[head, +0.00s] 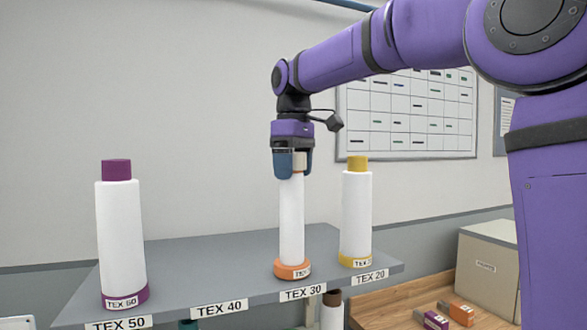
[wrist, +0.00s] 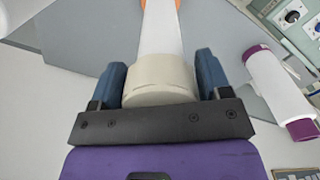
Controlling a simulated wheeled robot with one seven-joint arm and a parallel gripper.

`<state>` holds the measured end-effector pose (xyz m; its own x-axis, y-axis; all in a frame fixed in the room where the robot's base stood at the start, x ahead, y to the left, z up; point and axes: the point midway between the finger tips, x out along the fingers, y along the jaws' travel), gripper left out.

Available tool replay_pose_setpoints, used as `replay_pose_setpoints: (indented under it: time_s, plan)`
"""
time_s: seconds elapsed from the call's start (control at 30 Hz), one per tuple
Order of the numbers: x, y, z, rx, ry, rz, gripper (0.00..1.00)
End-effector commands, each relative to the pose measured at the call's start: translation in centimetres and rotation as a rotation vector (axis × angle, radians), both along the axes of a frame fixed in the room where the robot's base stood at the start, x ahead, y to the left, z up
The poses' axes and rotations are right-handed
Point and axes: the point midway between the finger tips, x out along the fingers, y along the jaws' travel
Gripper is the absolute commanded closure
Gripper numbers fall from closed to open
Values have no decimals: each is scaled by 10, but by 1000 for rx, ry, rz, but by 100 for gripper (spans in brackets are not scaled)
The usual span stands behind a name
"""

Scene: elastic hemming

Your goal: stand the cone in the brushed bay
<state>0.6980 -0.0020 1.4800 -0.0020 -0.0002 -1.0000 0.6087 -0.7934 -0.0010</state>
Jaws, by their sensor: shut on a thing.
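A tall white cone (head: 291,222) with an orange base ring (head: 292,269) stands upright above the TEX 30 label (head: 303,292) at the shelf's front. Whether its base touches the shelf or hovers just above it, I cannot tell. My gripper (head: 292,165) is shut on the cone's top from above. In the wrist view, my blue fingers (wrist: 160,85) close on both sides of its cream tip (wrist: 160,84), and the white body runs away toward the orange base (wrist: 158,3). No bay is marked with the word brushed that I can read.
On the grey shelf (head: 225,258), a purple-based cone (head: 121,235) stands at left above TEX 50, and a yellow-based cone (head: 356,215) stands close at right above TEX 20. The TEX 40 spot is empty. A wooden bench with a box (head: 487,268) is at right.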

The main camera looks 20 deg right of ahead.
Motion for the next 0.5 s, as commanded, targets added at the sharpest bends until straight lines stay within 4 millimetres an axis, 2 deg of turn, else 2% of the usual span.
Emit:
replay_pose_setpoints:
  time_s: [0.37,0.4,0.5]
  plan:
    - [0,0,-4,0,-2,0,93]
    - [0,0,-4,0,-2,0,27]
    - [0,0,-4,0,-2,0,4]
